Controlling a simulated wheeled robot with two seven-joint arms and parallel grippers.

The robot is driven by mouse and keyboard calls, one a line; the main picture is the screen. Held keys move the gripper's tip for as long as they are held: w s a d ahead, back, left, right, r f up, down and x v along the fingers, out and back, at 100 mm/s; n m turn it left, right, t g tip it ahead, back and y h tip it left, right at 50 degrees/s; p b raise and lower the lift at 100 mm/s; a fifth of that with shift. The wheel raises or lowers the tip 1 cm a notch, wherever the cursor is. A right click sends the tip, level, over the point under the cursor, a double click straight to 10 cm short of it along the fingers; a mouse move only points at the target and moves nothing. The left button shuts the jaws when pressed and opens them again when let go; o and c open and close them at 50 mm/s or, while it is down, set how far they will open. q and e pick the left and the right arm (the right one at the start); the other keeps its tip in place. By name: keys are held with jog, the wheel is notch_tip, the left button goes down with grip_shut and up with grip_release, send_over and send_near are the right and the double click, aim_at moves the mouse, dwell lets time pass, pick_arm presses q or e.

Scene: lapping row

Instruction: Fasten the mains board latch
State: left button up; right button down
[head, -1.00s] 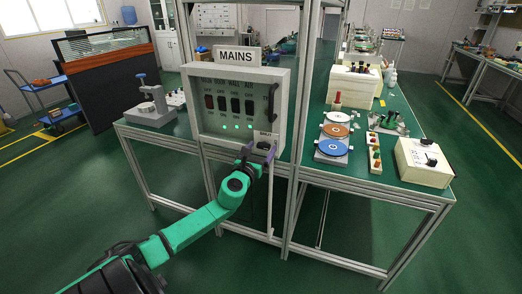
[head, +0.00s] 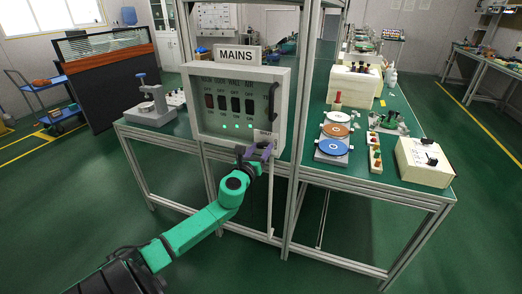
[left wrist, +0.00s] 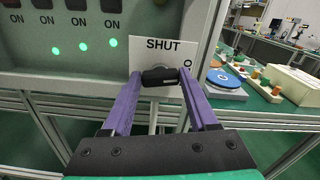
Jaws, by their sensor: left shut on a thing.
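The mains board (head: 240,85) is a pale grey box under a MAINS sign, with a row of dark switches and green lights. Its latch (left wrist: 160,76) is a small black bar at the lower right corner, lying level in the left wrist view. A white label (left wrist: 143,55) behind it reads SHUT above the bar; a letter O shows at its right, the rest hidden by a finger. My left gripper (head: 258,152) has its purple fingers on either side of the latch, shut on it; the fingers also show in the left wrist view (left wrist: 162,82). My right gripper is out of view.
A metal frame post (head: 298,120) stands just right of the board. The green bench to the right holds discs on plates (head: 333,148), a strip of coloured buttons (head: 375,158) and a cream box (head: 424,162). A grey stand (head: 150,108) is at the left.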

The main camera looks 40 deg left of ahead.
pick_arm(q)
jog(key=n, duration=0.4)
jog(key=shift+n+b, duration=0.3)
jog(key=shift+b, duration=0.05)
jog(key=n, duration=0.3)
jog(key=shift+a+f+n, duration=0.1)
jog(key=shift+n, duration=0.3)
jog(key=n, duration=0.3)
jog(key=shift+f+n, duration=0.1)
jog(key=shift+n, duration=2.1)
jog(key=o, duration=1.4)
jog(key=shift+s, duration=0.1)
